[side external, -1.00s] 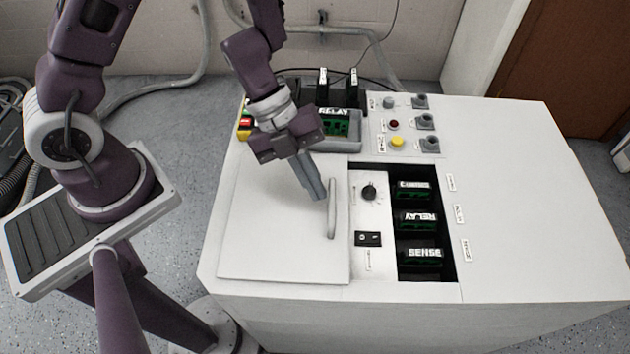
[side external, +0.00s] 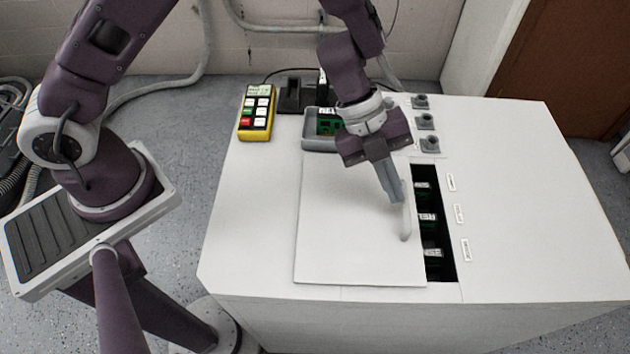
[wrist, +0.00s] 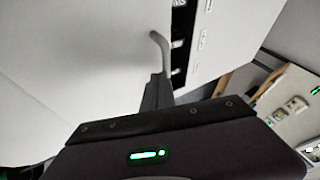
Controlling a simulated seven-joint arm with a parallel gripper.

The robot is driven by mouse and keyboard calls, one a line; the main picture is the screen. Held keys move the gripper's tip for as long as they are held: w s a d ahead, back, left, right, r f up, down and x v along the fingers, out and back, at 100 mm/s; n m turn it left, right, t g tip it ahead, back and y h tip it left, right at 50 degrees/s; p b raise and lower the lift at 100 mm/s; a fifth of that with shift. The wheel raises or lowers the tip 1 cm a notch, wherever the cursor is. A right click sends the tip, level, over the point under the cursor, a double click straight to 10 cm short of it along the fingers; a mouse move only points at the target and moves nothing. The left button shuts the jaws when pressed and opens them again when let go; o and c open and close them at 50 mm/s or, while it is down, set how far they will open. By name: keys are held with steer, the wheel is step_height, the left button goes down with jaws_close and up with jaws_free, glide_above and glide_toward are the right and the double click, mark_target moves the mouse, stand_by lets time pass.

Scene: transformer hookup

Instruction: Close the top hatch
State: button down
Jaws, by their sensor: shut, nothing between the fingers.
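The top hatch (side external: 350,235) is a flat white sliding panel on top of the white cabinet. It covers most of the opening; a dark strip (side external: 433,262) stays uncovered at its right, with parts of several labelled modules showing. The hatch's grey bar handle (side external: 405,222) stands near its right edge. My gripper (side external: 396,198) is shut and empty, its fingertips low at the left side of the handle, seemingly against it. The wrist view also shows the handle (wrist: 160,48) just beyond my fingers (wrist: 157,92), with the dark gap to its right.
A yellow handheld unit (side external: 257,112) with coloured buttons lies at the back left of the cabinet top. A grey tray (side external: 318,143) with a green module is behind the hatch. Grey sockets (side external: 426,121) stand at the back. The cabinet top at right is clear.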

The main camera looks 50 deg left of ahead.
steer(key=w+d, duration=0.4)
steer(key=d, duration=0.1)
steer(key=shift+w, duration=0.4)
steer(key=shift+w+d, duration=0.1)
steer(key=shift+w, duration=0.1)
